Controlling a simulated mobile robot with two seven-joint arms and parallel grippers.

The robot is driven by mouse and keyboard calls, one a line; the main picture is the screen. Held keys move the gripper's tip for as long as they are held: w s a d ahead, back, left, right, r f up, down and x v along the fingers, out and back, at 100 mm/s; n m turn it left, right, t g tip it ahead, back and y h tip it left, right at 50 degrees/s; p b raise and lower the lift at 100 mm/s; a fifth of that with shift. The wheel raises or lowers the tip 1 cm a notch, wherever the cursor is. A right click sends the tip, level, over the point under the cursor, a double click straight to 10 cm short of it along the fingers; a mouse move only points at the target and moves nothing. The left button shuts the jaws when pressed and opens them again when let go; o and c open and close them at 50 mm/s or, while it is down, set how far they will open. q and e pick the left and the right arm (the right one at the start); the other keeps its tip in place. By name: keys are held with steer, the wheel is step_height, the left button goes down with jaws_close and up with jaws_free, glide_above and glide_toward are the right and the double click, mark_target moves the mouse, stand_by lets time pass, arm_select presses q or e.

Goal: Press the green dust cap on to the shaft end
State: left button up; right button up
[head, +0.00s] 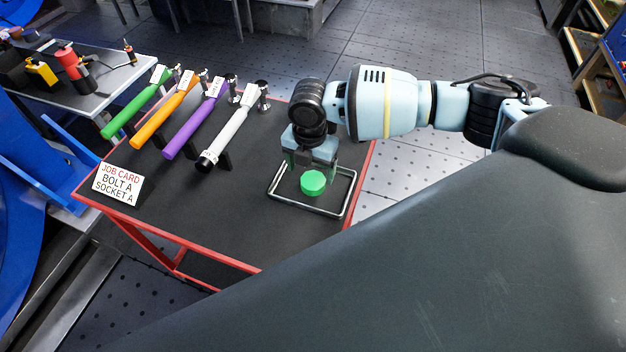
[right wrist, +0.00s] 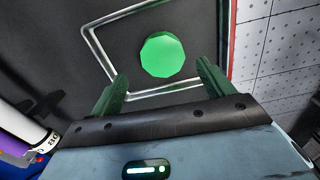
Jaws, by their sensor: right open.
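The green dust cap (head: 313,183) lies on the dark table top inside a rectangular metal wire frame (head: 346,205). It also shows in the right wrist view (right wrist: 163,55), seen from above and centred beyond the fingers. My right gripper (head: 309,172) is over the frame, close to the cap. In the right wrist view its two green fingers (right wrist: 160,85) stand wide apart, with nothing between their tips. I cannot tell the exact height of the fingertips above the cap. The shaft end is not recognisable in either view. My left gripper is not in view.
Green (head: 136,104), orange (head: 162,114), purple (head: 194,125) and white (head: 225,138) handled tools lie in a row on the red-edged table (head: 215,215). A job card (head: 118,184) stands at the left corner. The table's front middle is clear. A side bench (head: 112,88) holds other parts.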

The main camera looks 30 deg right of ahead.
mark_target(313, 179)
steer(key=f, duration=0.4)
steer(key=shift+d+f, duration=0.25)
steer(key=shift+d, duration=0.15)
steer(key=shift+s, duration=0.1)
steer(key=c, duration=1)
steer(key=shift+c, duration=0.2)
steer(key=shift+r, duration=0.15)
